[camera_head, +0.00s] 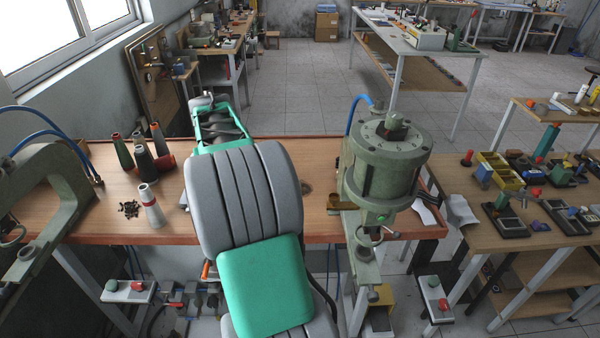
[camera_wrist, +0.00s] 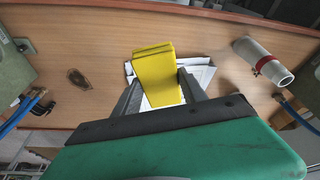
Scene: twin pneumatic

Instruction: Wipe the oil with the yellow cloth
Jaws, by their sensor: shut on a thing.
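The yellow cloth (camera_wrist: 157,65) is between the two fingers of my gripper (camera_wrist: 158,82) in the wrist view. The fingers are shut on it, and it extends past their tips above the wooden tabletop. I cannot tell whether it touches the surface below. The oil is a small dark brown spot (camera_wrist: 79,79) on the tabletop, left of the cloth and apart from it. The oil spot (camera_head: 306,187) also shows in the head view, right of my arm and left of the green press. My arm hides the cloth and the gripper in the head view.
A green press (camera_head: 386,165) stands right of the oil on the workbench (camera_head: 322,225). A white cone with a red band (camera_head: 152,207), dark scraps (camera_head: 130,209) and several thread cones (camera_head: 140,152) are on the left. White papers (camera_wrist: 203,77) lie beneath the cloth.

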